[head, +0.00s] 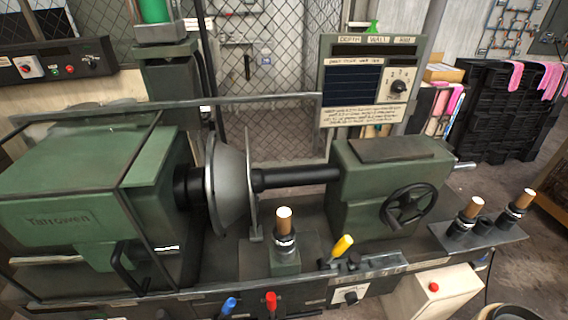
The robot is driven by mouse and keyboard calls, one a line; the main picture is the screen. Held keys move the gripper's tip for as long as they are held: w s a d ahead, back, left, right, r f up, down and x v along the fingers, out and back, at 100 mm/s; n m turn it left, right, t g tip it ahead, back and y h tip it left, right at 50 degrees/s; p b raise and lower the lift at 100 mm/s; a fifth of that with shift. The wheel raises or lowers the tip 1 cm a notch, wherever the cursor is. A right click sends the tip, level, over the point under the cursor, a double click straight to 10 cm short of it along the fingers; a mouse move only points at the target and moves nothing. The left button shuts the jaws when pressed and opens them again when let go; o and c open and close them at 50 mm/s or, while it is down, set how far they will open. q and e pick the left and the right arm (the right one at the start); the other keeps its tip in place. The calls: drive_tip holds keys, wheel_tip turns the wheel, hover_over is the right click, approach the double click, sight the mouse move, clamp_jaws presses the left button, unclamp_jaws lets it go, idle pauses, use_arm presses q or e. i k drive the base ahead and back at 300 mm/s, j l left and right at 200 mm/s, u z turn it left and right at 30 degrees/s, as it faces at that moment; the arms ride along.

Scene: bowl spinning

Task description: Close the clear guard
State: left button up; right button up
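The clear guard (121,186) is a see-through panel in a thin dark frame. It sits at the left of the green spinning lathe, over the headstock (60,205) marked "Yarrowen". A black bar handle (122,272) is at its lower front. The clear panel itself is hard to make out. The grey metal bowl (230,185) is between the headstock spindle and the dark tailstock shaft (300,178), and no guard frame stands in front of it. Neither of my grippers is in view.
A tool post with a wooden-topped handle (284,225) and a yellow-handled lever (342,246) stand in front of the bowl. The tailstock (385,180) with its black handwheel (408,206) is at the right. A long rail (260,98) runs behind the bowl.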

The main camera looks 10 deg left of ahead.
sight(140, 292)
drive_tip(key=u, duration=2.1)
drive_tip(key=i+j+z, duration=0.1)
drive_tip(key=z, duration=0.4)
drive_tip(key=j+z, duration=0.25)
drive_tip(key=z, duration=0.2)
drive_tip(key=j+z, duration=0.2)
drive_tip(key=z, duration=0.3)
drive_tip(key=j+z, duration=0.25)
drive_tip(key=z, duration=0.25)
drive_tip(key=k+j+z, duration=0.1)
drive_tip(key=j, duration=0.35)
drive_tip(key=k+j+z, duration=0.1)
drive_tip(key=j, duration=0.3)
drive_tip(key=k+j+z, duration=0.1)
drive_tip(key=j, duration=0.35)
drive_tip(key=k+j+z, duration=0.1)
drive_tip(key=j, duration=0.3)
drive_tip(key=k+j+z, duration=0.1)
drive_tip(key=j, duration=0.3)
drive_tip(key=k+j+z, duration=0.1)
drive_tip(key=k+j, duration=0.2)
drive_tip(key=j, duration=0.1)
